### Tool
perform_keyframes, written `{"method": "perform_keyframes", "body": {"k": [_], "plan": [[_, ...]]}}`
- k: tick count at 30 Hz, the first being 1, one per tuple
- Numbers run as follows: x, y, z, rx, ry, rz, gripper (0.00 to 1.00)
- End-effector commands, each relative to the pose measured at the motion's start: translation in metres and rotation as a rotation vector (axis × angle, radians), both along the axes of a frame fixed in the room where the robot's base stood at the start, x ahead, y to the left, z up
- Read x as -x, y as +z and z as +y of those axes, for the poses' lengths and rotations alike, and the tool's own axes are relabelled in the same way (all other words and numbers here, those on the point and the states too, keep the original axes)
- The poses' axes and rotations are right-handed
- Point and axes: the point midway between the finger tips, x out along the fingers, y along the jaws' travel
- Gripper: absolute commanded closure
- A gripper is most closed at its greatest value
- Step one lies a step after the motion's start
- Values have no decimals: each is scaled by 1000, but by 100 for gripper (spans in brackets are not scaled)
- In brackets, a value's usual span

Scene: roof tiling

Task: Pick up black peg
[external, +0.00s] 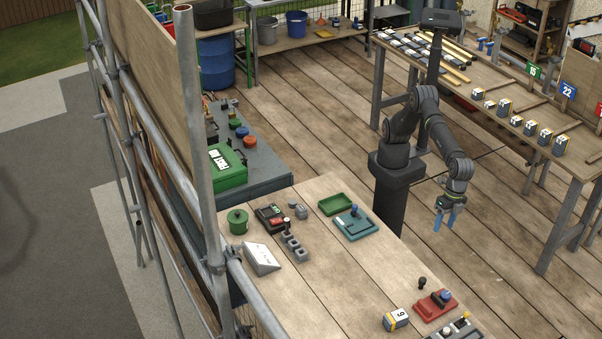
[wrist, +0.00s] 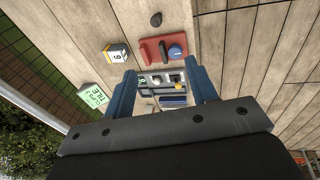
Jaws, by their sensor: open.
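A small black peg (external: 422,283) stands on the wooden table, just behind the red block with a blue knob (external: 435,304). In the wrist view the black peg (wrist: 156,19) shows near the top, beyond the red block (wrist: 152,50), and nothing touches it. My gripper (external: 446,217) has blue fingers pointing down. It is above and behind the peg in the external view, clear of the table. In the wrist view my gripper (wrist: 163,80) is open, with nothing held between the fingers.
A grey and yellow box marked 9 (external: 396,319) sits left of the red block. A grey panel with knobs (external: 458,329) lies in front. A teal tray (external: 355,223), a green tray (external: 335,204) and grey blocks (external: 294,248) are farther left. The table around the peg is mostly bare.

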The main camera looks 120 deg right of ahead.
Motion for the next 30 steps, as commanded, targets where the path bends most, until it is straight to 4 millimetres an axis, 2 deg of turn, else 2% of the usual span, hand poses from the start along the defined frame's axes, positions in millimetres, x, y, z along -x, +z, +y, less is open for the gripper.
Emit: {"method": "perform_keyframes", "body": {"k": [1,6,12,19,30], "plan": [[-12,-14,7,17,-6,27,48],[-40,-51,21,60,-12,115,48],[-57,-75,27,84,-8,176,48],[-60,-98,27,92,-5,190,48],[-61,-176,26,91,-6,189,48]]}}
